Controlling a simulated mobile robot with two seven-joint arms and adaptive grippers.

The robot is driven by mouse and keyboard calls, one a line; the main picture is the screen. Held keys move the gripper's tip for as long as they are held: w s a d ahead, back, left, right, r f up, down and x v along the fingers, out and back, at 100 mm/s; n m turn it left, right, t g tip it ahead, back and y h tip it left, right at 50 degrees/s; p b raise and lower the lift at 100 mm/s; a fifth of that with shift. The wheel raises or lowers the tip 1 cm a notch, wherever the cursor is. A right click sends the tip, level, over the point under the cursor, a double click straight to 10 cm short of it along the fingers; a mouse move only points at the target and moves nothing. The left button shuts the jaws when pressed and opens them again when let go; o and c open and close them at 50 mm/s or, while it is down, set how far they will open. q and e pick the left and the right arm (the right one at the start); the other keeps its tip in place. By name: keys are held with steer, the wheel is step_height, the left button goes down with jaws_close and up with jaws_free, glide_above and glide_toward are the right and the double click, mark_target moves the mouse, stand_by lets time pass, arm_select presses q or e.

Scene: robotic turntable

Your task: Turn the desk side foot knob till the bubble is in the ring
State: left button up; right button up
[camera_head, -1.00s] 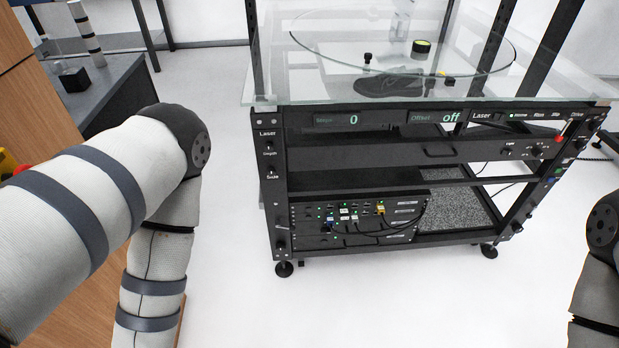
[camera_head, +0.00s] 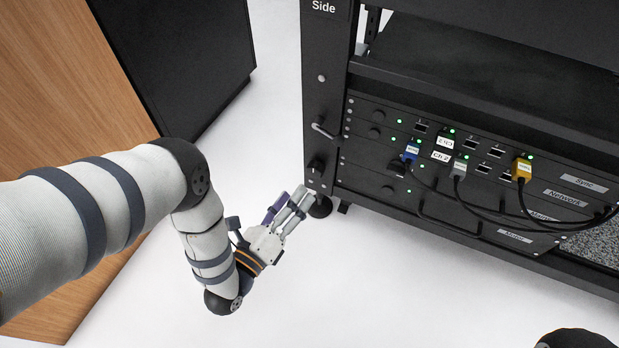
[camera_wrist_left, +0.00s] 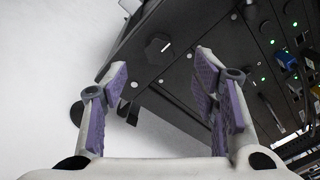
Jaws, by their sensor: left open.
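A dark knob (camera_head: 316,166) sits low on the corner post of the black rack, below the "Side" label. Below it is a round black foot (camera_head: 320,207) on the white floor. My left gripper (camera_head: 288,204) is just left of the post's lower end, fingers pointing up toward it. In the left wrist view the gripper (camera_wrist_left: 160,72) is open and empty, its purple-padded fingers spread. The faceted knob (camera_wrist_left: 157,47) with a white mark shows beyond the gap between the fingertips, apart from them. The bubble and ring are not in view. My right gripper is not in view.
The black rack (camera_head: 420,65) holds modules with several plugged cables (camera_head: 455,200) looping in front, right of the knob. A wood-sided cabinet (camera_head: 70,85) with a dark face stands at left. White floor lies clear between it and the rack.

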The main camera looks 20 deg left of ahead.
mark_target(312, 173)
arm_select(q)
steer(key=w+b, duration=0.1)
steer(key=w, duration=0.1)
steer(key=w+b, duration=0.1)
steer(key=w, duration=0.2)
steer(key=w+d+b, duration=0.1)
steer(key=w, duration=0.1)
steer(key=shift+w+f, duration=0.1)
steer(key=shift+w, duration=0.15)
steer(key=shift+d, duration=0.1)
steer(key=c, duration=1.2)
